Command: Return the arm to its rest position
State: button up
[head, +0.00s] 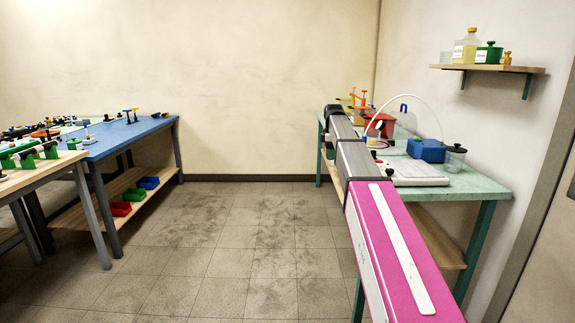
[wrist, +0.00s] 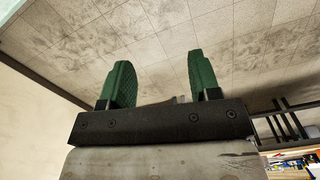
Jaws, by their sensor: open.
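My gripper shows in the wrist view (wrist: 160,82) with its two green fingers spread apart and nothing between them. Bare tiled floor lies beyond the fingers. In the head view my arm, pink and grey, stretches forward from the lower right and passes in front of the green-topped bench (head: 465,190). The gripper itself is hidden at the far end of the arm in that view.
The bench at right carries a blue box (head: 427,150), a lidded jar (head: 454,158) and a red item (head: 380,125). A wall shelf (head: 487,68) holds bottles. A blue table (head: 125,135) with small parts stands at left. The floor (head: 230,240) between is clear.

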jog(key=s+f+m, duration=0.4)
jog(key=s+f, duration=0.5)
jog(key=f, duration=0.3)
jog(key=s+f+m, duration=0.4)
jog(key=s+f, duration=0.5)
jog(key=f, duration=0.2)
jog(key=s+f+m, duration=0.3)
jog(key=s+f, duration=0.3)
jog(key=s, duration=0.3)
jog(key=s+f+m, duration=0.4)
jog(key=s+f, duration=0.3)
jog(key=s, duration=0.3)
jog(key=shift+s+f, duration=0.2)
